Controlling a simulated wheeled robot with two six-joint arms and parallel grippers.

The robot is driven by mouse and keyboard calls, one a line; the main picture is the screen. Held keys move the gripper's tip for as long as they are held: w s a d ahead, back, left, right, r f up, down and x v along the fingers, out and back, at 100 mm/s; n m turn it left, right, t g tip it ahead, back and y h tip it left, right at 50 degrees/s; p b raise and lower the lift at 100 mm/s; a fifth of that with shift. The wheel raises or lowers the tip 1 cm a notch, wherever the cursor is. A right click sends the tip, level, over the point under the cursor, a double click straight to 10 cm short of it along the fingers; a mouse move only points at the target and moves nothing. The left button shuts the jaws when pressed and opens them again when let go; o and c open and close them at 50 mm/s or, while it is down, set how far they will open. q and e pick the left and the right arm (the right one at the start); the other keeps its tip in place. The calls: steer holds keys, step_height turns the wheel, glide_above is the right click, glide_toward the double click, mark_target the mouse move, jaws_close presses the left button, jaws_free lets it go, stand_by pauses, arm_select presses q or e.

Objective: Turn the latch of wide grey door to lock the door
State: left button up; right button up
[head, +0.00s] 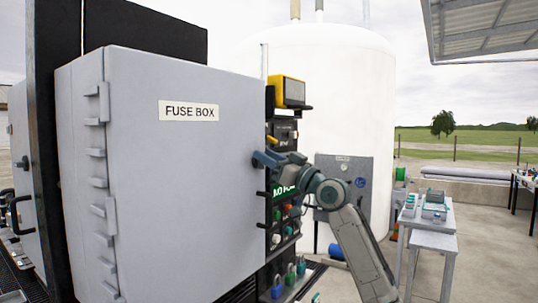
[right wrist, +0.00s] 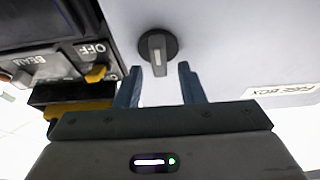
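The wide grey door (head: 185,190) carries a FUSE BOX label and has its hinges on the left side. In the right wrist view the door (right wrist: 240,45) shows close up. Its latch (right wrist: 157,50) is a dark round knob with a grey lever, which points toward my gripper. My right gripper (head: 266,158) is at the door's right edge in the head view, where its fingers hide the latch. In the right wrist view its two blue fingers are apart, one on each side of the lever's end, with gaps visible. My left gripper is not in view.
A dark panel (head: 283,215) with coloured buttons and padlocks stands right of the door, close to my right arm. A yellow device (head: 289,92) sits above it. A white tank (head: 350,100) stands behind. A small table (head: 428,210) is at the right.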

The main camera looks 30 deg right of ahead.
steer(key=shift+s, duration=0.1)
jaws_close()
